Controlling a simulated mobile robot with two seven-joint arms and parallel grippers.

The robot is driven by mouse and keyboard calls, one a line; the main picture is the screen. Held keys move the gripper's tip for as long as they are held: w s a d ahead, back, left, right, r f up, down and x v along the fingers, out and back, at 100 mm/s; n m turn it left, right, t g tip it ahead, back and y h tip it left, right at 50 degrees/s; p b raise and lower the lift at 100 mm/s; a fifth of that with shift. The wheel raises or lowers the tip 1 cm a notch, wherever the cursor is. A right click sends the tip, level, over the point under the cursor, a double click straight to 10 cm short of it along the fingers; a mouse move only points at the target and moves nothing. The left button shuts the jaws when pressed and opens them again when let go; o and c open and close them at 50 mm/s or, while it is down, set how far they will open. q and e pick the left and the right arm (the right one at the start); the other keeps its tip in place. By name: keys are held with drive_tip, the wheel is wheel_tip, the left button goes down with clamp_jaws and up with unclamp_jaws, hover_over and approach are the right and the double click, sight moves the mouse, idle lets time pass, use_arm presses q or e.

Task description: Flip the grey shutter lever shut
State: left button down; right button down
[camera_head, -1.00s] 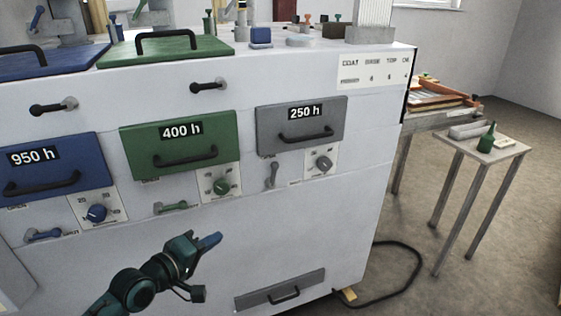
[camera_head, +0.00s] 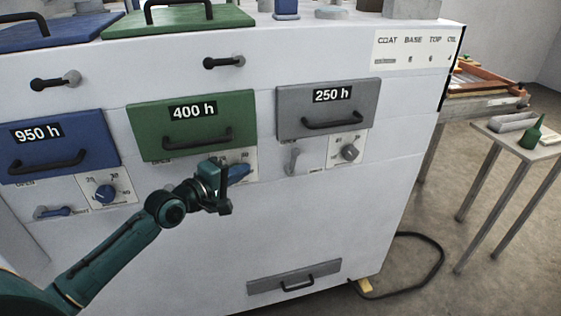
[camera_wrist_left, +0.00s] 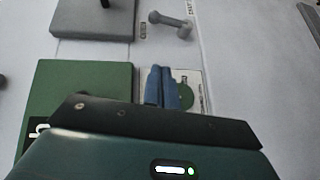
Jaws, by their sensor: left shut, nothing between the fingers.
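The grey shutter lever (camera_head: 291,160) hangs below the left part of the grey 250 h door (camera_head: 292,119) and points roughly downward. In the left wrist view the grey lever (camera_wrist_left: 172,22) shows near the top, apart from my fingers. My left gripper (camera_head: 240,172) is shut and empty, with blue fingertips in front of the dial plate under the green 400 h door. It is left of the grey lever and slightly lower in the picture. Its fingertips (camera_wrist_left: 161,88) lie side by side in the left wrist view. My right gripper is not in view.
A grey dial (camera_head: 349,152) sits right of the grey lever. The green door (camera_head: 160,134) and its handle are just above my left arm; the green lever is hidden behind the arm. A blue lever (camera_head: 56,212) is at far left. The cabinet front below is clear down to the drawer (camera_head: 270,282).

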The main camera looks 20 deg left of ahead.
sight(292, 161)
use_arm(q)
drive_tip(key=x, duration=0.8)
drive_tip(key=shift+w, duration=0.25)
drive_tip(key=d, duration=0.1)
drive_tip(key=w+d, duration=0.1)
drive_tip(key=shift+d+f, duration=0.2)
drive_tip(key=shift+d, duration=0.05)
drive_tip(key=shift+w+d, duration=0.2)
drive_tip(key=shift+d, duration=0.15)
drive_tip(key=shift+w+d+f+p, duration=0.15)
drive_tip(key=shift+d+f+p, duration=0.05)
drive_tip(key=shift+d+p, duration=0.1)
drive_tip(key=shift+w, duration=0.15)
